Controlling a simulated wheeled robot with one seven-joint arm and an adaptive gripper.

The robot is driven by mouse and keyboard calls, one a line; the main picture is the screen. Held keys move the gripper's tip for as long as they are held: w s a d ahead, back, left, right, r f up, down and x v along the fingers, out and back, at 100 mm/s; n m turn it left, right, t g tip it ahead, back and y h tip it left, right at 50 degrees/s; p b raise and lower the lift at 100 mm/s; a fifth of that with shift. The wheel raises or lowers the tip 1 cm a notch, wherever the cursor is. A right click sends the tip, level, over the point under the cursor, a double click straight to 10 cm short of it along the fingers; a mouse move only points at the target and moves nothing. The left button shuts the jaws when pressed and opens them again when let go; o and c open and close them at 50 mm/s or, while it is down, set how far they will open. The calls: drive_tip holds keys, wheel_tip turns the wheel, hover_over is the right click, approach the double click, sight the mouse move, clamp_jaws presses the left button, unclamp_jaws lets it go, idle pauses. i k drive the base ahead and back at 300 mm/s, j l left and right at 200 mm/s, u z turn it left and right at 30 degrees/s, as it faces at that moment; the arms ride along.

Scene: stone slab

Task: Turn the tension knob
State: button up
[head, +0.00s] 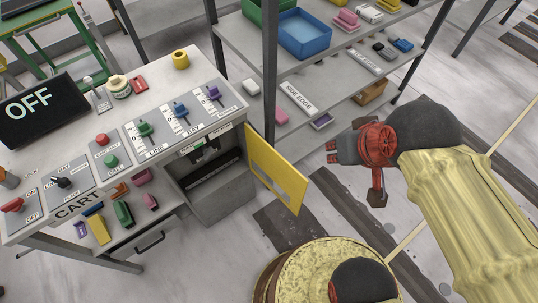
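A grey control slab (120,120) stands at the left. A black rotary knob (65,183) sits on a plate with small labels near its left front; I cannot read a tension label on any control. A red knob (14,205) marked ON is to its left, and an orange knob (9,180) is near LOCK. My gripper (334,152), with dark fingers and red parts, is in the air at the right, well apart from the slab and touching nothing. It looks empty, but its finger opening is unclear.
Green (145,129), blue (180,110) and purple (213,93) sliders line the slab. A display (43,109) reads OFF. A yellow door (276,170) hangs open between slab and gripper. Shelves (325,65) with boxes stand behind. Floor is clear below the door.

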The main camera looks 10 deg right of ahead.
sight(207, 152)
drive_tip(key=l+u, duration=0.1)
drive_tip(key=u, duration=0.3)
drive_tip(key=i+l+u, duration=0.1)
drive_tip(key=u, duration=0.35)
drive_tip(key=l+u, duration=0.1)
drive_tip(key=u, duration=0.3)
drive_tip(key=l+u, duration=0.1)
drive_tip(key=u, duration=0.35)
drive_tip(key=l+u, duration=0.2)
drive_tip(key=l, duration=0.25)
drive_tip(key=k+l+u, duration=0.2)
drive_tip(key=l, duration=0.25)
drive_tip(key=l+u, duration=0.2)
drive_tip(key=l, duration=0.25)
drive_tip(key=k+l+u, duration=0.15)
drive_tip(key=l, duration=0.25)
drive_tip(key=k+l, duration=0.3)
drive_tip(key=k, duration=0.25)
